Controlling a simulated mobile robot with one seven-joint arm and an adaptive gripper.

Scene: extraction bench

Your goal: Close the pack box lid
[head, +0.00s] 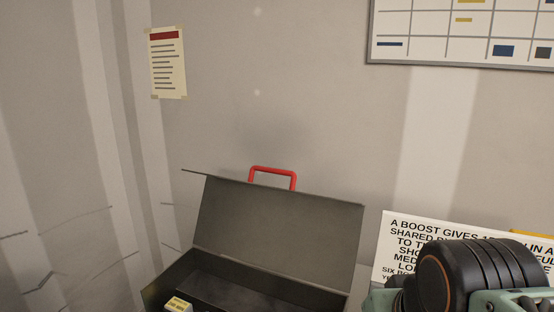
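The pack box (174,279) is a dark grey box at the bottom middle of the head view, cut off by the lower edge. Its lid (277,228) stands open, tilted up and back toward the wall. A red handle (273,171) shows above the lid's top edge. Inside the box lies a small pale item with a yellow label (178,304). Part of my arm, black and pale green, shows at the bottom right, to the right of the box. My gripper is not in view.
A white sign (392,247) with black text stands right of the box, partly hidden by my arm. A paper notice (167,63) and a chart board (462,32) are on the wall behind. The space directly in front of the lid looks clear.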

